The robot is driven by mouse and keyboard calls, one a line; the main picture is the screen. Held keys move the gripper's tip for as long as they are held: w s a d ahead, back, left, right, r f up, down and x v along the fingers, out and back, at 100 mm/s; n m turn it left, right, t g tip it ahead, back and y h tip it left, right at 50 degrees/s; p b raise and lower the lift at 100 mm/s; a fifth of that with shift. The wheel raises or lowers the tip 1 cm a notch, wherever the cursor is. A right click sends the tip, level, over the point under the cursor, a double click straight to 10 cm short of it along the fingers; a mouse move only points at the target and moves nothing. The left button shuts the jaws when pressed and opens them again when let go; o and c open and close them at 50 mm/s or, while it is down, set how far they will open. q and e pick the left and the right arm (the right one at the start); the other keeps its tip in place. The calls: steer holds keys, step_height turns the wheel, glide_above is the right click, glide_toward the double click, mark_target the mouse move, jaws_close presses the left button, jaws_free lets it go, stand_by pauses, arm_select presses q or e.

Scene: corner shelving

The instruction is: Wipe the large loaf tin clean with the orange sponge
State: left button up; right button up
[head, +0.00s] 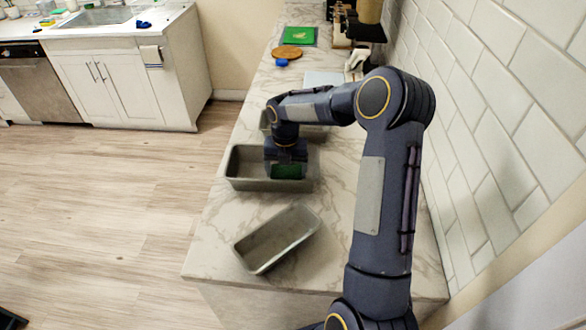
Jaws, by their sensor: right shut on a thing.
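A grey loaf tin (243,184), which looks the largest of those in view, stands on the marble counter. My right gripper (286,165) points down into its right part. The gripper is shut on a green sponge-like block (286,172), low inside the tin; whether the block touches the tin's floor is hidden. No orange sponge is clearly seen; the held block looks green. A second loaf tin (277,240) sits nearer, turned at an angle and empty. A third tin (265,121) is behind, partly hidden by my arm. My left gripper is not in view.
Farther along the counter (225,235) lie a small blue item (281,63), a round brown board (287,52) and a green mat (298,36). A tiled wall (500,120) bounds the right side. The counter's left edge drops to open floor.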

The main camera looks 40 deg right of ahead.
steer(key=shift+w+a+p, duration=0.25)
steer(key=shift+w+a, duration=0.7)
steer(key=shift+a, duration=0.3)
steer(key=shift+w+a+p, duration=0.2)
steer(key=shift+w+a, duration=0.7)
steer(key=shift+a, duration=0.35)
steer(key=shift+w+a+r, duration=0.1)
steer(key=shift+w+a, duration=0.5)
steer(key=shift+a, duration=0.1)
steer(key=shift+w+a+p, duration=0.35)
steer(key=shift+w+a, duration=0.2)
steer(key=shift+a, duration=0.25)
step_height(320, 180, up, 11)
steer(key=p, duration=0.4)
steer(key=shift+d, duration=0.1)
